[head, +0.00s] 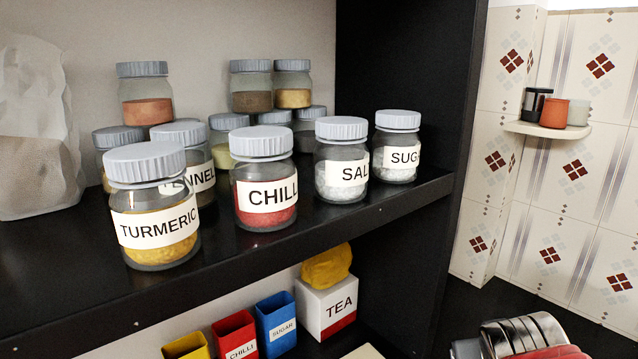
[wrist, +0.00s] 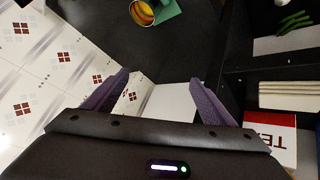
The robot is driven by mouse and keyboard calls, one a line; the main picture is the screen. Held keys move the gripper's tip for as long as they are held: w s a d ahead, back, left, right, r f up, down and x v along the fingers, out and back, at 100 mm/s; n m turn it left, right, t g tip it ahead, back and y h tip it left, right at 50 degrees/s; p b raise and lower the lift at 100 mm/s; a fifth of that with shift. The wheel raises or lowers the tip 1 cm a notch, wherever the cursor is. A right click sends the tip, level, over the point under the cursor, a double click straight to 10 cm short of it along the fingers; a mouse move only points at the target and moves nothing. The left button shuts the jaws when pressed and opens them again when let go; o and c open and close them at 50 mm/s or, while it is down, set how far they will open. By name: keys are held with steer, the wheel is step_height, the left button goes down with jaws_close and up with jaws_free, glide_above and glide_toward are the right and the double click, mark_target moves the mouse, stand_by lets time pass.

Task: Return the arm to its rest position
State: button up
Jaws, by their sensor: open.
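My gripper (wrist: 154,98) shows in the wrist view with its two purple-grey fingers spread apart and nothing between them. Dark counter, a white surface and patterned tiles show beyond the fingers. In the head view the gripper is not seen. A reddish rounded shape with grey bands lies at the bottom right edge of the head view; I cannot tell what it is.
A black shelf (head: 300,228) holds labelled jars, including turmeric (head: 155,215), chilli (head: 265,190), salt (head: 342,165) and sugar (head: 396,150). Below stand a tea box (head: 328,308) and coloured containers. A small corner shelf (head: 548,131) carries cups.

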steer(key=s+a+g+y, duration=0.1)
steer(key=s+a+y, duration=0.1)
steer(key=s+a, duration=0.3)
steer(key=s+a+n+g+y, duration=0.1)
steer(key=s+a, duration=0.4)
steer(key=a, duration=0.5)
steer(key=shift+a+f+y, duration=0.25)
steer(key=shift+a+y, duration=0.05)
steer(key=shift+y, duration=0.4)
